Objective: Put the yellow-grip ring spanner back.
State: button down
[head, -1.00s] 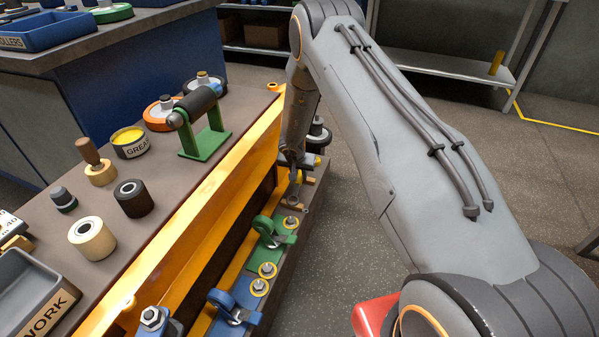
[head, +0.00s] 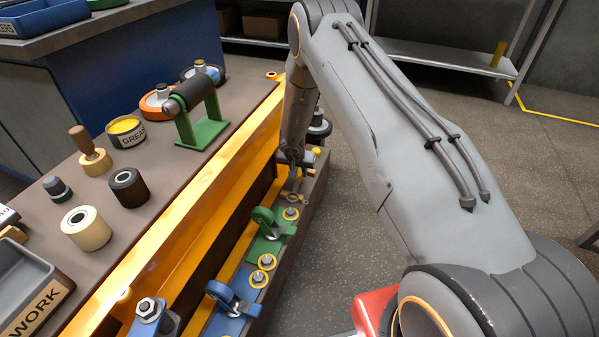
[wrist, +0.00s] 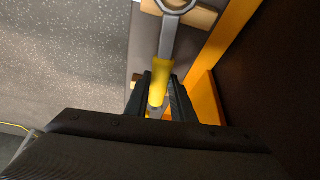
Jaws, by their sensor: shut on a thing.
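My gripper (wrist: 159,92) is shut on the yellow grip of the ring spanner (wrist: 161,75) in the wrist view. The spanner's grey shank runs up the picture to its ring end, which is cut off by the top edge. The ring end overlaps a light wooden block (wrist: 200,17); I cannot tell if they touch. In the head view my gripper (head: 296,168) is low over the far part of the narrow ledge (head: 312,192) beside the orange beam. The spanner is small and partly hidden there.
The orange beam (head: 205,195) borders the ledge on the left. The bench top holds a grease tin (head: 126,133) and rollers. Open floor (head: 400,265) lies right.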

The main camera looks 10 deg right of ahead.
jog(key=shift+f, duration=0.1)
jog(key=c, duration=1.4)
grip_release()
jog(key=shift+c, duration=0.2)
jog(key=p+v, duration=0.2)
jog(key=v, duration=0.6)
jog(key=shift+f, duration=0.1)
jog(key=shift+d, duration=0.1)
